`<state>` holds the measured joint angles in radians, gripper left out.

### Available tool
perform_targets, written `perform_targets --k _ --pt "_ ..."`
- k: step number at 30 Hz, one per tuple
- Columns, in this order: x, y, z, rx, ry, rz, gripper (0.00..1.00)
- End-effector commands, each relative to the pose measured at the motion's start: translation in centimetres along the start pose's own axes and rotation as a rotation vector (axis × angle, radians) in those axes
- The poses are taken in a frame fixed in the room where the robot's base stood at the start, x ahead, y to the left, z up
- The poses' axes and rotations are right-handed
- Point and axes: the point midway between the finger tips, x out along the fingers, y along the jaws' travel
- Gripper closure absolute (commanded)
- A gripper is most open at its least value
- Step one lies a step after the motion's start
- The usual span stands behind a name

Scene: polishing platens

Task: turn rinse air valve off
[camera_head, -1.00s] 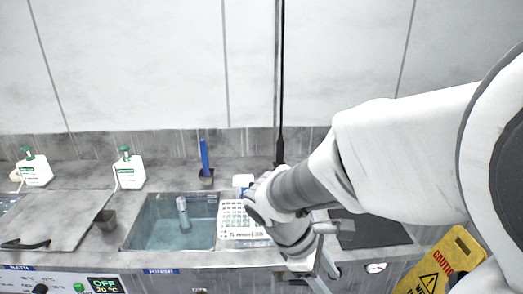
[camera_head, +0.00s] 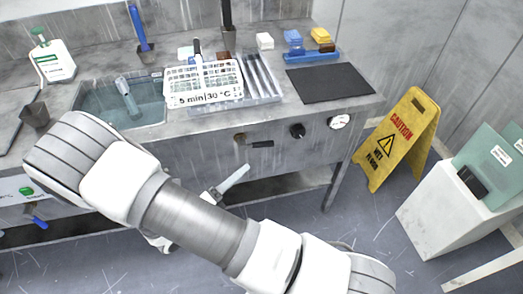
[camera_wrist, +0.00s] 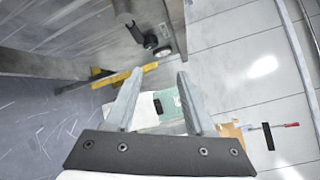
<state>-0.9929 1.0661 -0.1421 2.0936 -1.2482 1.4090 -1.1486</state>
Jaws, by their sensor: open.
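On the sink bench's front panel in the head view are a black lever handle (camera_head: 262,144), a round black knob (camera_head: 297,131) and a round dial gauge (camera_head: 340,122). No readable label shows which one is the rinse air valve. In the wrist view a dark handle (camera_wrist: 136,32), the knob (camera_wrist: 151,42) and the gauge (camera_wrist: 162,51) show at the top. My gripper (camera_wrist: 158,88) is open and empty, its two fingers spread apart. In the head view one finger of my gripper (camera_head: 231,180) shows in front of and below the lever, apart from it; the rest is partly hidden by my arm.
A yellow caution sign (camera_head: 398,138) stands on the floor right of the bench, near a white bin (camera_head: 445,205) holding green sheets. The water-filled sink (camera_head: 120,100), a white rack (camera_head: 204,82) and a black mat (camera_head: 330,83) are on top. A blue handle (camera_head: 38,222) is low left.

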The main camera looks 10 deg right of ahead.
Motion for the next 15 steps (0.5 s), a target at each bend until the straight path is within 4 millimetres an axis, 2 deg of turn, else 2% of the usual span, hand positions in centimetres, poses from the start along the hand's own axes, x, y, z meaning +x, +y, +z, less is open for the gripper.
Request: perform_targets --k 1,6,11,15 --pt "-0.4 2.0 -0.5 -0.062 -0.059 -0.006 0.45" --pt "-1.4 4.8 -0.8 -0.189 -0.18 -0.02 0.45" --pt "-1.3 5.4 -0.7 -0.221 -0.212 -0.025 0.45" --pt "0.4 5.3 -0.4 -0.22 -0.209 -0.026 0.45"
